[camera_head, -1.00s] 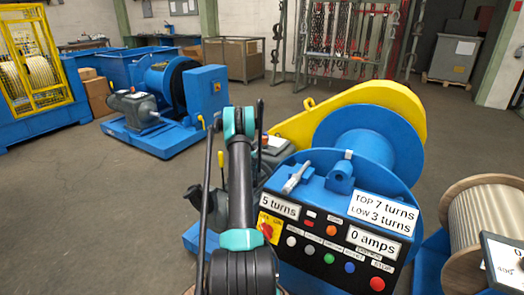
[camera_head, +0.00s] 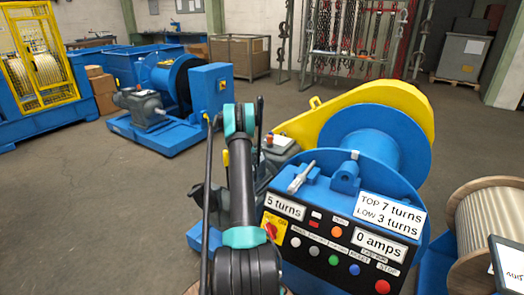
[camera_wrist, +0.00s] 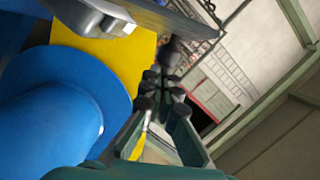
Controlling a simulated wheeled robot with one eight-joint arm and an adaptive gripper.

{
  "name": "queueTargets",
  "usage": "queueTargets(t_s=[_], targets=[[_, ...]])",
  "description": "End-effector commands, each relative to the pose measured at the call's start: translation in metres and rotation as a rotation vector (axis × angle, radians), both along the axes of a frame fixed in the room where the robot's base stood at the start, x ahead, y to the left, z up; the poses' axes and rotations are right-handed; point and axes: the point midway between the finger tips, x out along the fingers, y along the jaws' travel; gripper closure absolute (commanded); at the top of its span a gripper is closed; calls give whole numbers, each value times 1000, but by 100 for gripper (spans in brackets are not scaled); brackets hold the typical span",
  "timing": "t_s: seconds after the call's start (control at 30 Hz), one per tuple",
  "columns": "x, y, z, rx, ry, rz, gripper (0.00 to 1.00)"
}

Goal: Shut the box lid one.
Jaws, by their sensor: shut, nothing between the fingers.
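No box with an open lid can be made out for certain. A small grey box (camera_head: 280,145) with a red button on top stands behind my arm, beside the yellow guard; its lid state cannot be told. In the wrist view, my gripper (camera_wrist: 164,88) is shut and empty, pointing past the blue drum (camera_wrist: 55,115) and the yellow guard (camera_wrist: 120,55). In the head view I cannot clearly make out the fingers near my arm.
The blue winch carries a control panel (camera_head: 330,250) with several buttons and a yellow guard (camera_head: 385,98). A wooden cable reel (camera_head: 490,225) stands at right. Another blue machine (camera_head: 165,115) stands back left. Grey floor (camera_head: 70,200) is clear at left.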

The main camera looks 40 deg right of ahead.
Motion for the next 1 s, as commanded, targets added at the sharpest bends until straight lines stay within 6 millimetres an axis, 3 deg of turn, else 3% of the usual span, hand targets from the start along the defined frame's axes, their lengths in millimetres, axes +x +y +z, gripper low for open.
queueTargets(t_s=[0.53,1.0], targets=[[40,17,-6,-53,128,0,100],[50,20,-9,-51,126,-1,100]])
